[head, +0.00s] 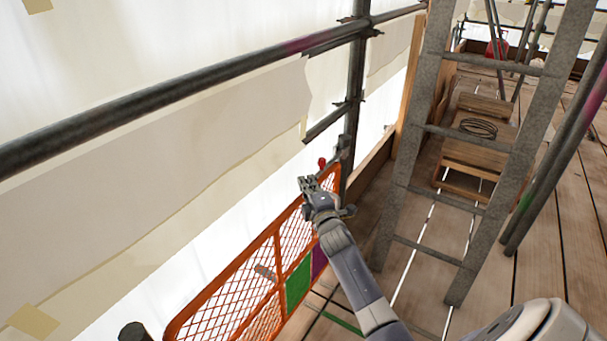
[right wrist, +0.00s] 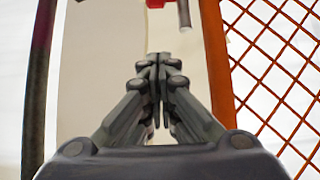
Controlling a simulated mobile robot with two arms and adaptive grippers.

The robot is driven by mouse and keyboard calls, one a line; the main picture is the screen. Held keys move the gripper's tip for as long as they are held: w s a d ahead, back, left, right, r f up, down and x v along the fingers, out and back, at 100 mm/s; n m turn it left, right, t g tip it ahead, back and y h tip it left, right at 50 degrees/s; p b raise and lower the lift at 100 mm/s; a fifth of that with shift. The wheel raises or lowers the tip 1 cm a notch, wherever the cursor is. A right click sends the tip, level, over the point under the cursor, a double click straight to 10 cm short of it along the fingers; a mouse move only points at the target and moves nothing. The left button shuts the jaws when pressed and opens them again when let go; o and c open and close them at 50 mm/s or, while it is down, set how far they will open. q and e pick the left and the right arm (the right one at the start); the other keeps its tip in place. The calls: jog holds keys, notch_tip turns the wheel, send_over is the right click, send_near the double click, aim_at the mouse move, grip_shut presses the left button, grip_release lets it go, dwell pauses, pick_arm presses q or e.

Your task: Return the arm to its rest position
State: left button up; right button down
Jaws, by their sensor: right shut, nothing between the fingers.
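My right arm (head: 355,275) reaches up from the bottom of the head view. My right gripper (head: 307,184) is at the upper right end of the orange mesh gate (head: 235,273), close to the scaffold post. In the right wrist view the right gripper (right wrist: 160,62) has its fingers together with nothing between them. The orange frame (right wrist: 216,60) and mesh show to its right. A small red part (head: 322,162) sits just beyond the gripper; it also shows at the top of the right wrist view (right wrist: 158,3). My left gripper is not in view.
A grey ladder (head: 418,110) stands right of my arm. Wooden crates (head: 478,155) with a coiled cable (head: 478,127) stand behind it. A dark rail (head: 190,104) and post (head: 355,95) run along the pale sheeting. Bare planks (head: 540,230) lie at the right.

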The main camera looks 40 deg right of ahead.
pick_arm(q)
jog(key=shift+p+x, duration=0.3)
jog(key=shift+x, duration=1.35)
pick_arm(e)
jog(key=shift+v, duration=2.15)
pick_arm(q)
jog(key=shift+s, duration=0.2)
pick_arm(e)
jog(key=shift+a+f, duration=0.1)
